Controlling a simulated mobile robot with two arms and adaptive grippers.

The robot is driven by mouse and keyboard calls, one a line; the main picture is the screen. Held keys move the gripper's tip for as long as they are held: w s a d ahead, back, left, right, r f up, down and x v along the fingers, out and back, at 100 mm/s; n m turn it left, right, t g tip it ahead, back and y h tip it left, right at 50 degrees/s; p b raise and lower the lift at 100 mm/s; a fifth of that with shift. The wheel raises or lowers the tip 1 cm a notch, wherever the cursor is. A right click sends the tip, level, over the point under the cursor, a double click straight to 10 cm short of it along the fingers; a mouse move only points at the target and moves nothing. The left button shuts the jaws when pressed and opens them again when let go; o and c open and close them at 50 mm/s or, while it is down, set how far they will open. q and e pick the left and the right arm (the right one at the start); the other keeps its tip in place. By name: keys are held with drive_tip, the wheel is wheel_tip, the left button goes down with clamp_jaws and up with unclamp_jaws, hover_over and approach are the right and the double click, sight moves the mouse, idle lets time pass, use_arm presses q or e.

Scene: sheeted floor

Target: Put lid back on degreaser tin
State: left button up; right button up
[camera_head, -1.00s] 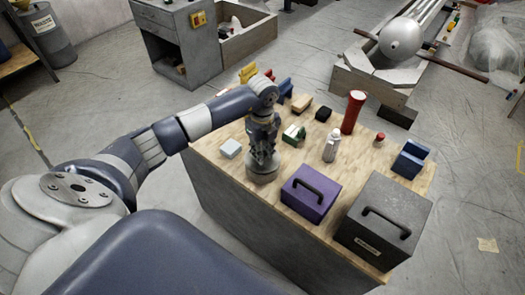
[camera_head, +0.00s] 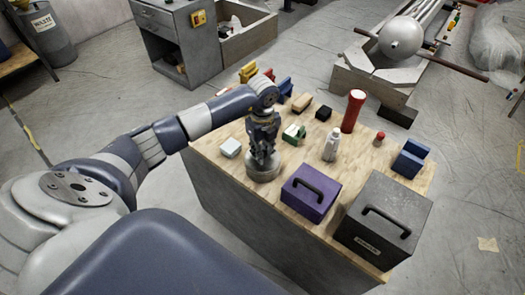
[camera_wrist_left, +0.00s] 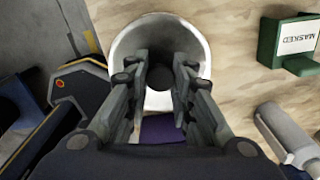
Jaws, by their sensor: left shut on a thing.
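The degreaser tin (camera_head: 263,174) appears as a round, pale grey metal shape at the table's left front, beside the purple box. My left gripper (camera_head: 263,157) points down over it. In the left wrist view, its two fingers (camera_wrist_left: 162,85) close around a small dark knob-like part (camera_wrist_left: 158,101) above a round, pale-rimmed shape (camera_wrist_left: 125,45). I take the knob to be the lid's. Fingers hide much of the lid, and I cannot tell whether the lid touches the tin's rim. My right gripper is not in view.
The purple box (camera_head: 302,205) stands close in front, with a dark grey case (camera_head: 378,240) to its right. A small white block (camera_head: 230,148), a green labelled block (camera_head: 297,132), a white bottle (camera_head: 332,146) and a red cylinder (camera_head: 352,112) stand around on the wooden table (camera_head: 205,145).

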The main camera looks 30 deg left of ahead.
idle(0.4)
use_arm(q)
drive_tip(key=o, duration=1)
drive_tip(key=shift+o, duration=0.5)
drive_tip(key=o, duration=0.4)
drive_tip(key=shift+c, duration=0.2)
drive_tip(key=shift+r+p, duration=2.35)
drive_tip(key=shift+r, duration=0.45)
drive_tip(key=shift+r+p, duration=0.5)
drive_tip(key=shift+r, duration=0.15)
